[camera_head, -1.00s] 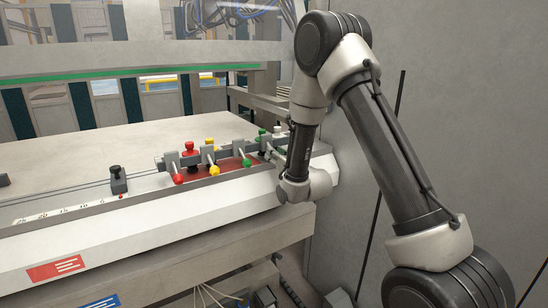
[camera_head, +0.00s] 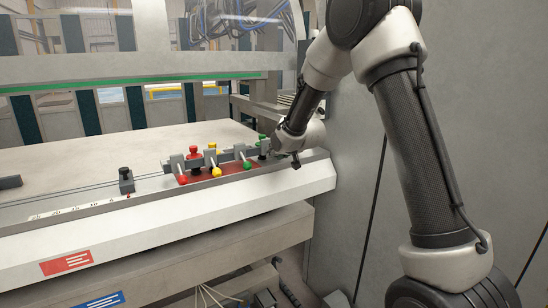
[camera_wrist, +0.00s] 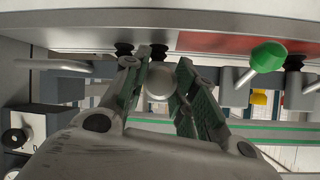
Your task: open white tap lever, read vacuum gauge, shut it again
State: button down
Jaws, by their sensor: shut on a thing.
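The white tap lever's pale round knob (camera_wrist: 160,84) sits between the two fingers of my gripper (camera_wrist: 161,88) in the wrist view. The fingers are shut on it from both sides. In the head view my wrist is over the right end of the lever row, and the white knob is hidden there.
A green-knobbed lever (camera_wrist: 268,56) is close beside my gripper in the wrist view. In the head view, red (camera_head: 183,180) and yellow (camera_head: 216,172) levers stand farther left along the machine's front ledge (camera_head: 150,220). A grey wall (camera_head: 470,110) is on the right.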

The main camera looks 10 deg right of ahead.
jog(key=shift+w+a+r+g+h, duration=0.2)
jog(key=shift+r+g, duration=0.25)
jog(key=shift+g, duration=0.15)
jog(key=shift+w+a+r+g+h, duration=0.1)
jog(key=shift+a+r+g, duration=0.1)
jog(key=shift+r+g, duration=0.3)
jog(key=shift+w+d+r+g, duration=0.15)
jog(key=shift+w+r+g, duration=0.15)
jog(key=shift+g, duration=0.5)
jog(key=shift+w+r+g+h, duration=0.1)
jog(key=shift+g+h, duration=0.2)
jog(key=shift+s+r+g, duration=0.2)
jog(key=shift+s+g, duration=0.05)
jog(key=shift+g, duration=0.15)
jog(key=shift+r, duration=0.1)
jog(key=c, duration=1.1)
grip_release()
jog(key=shift+w, duration=0.1)
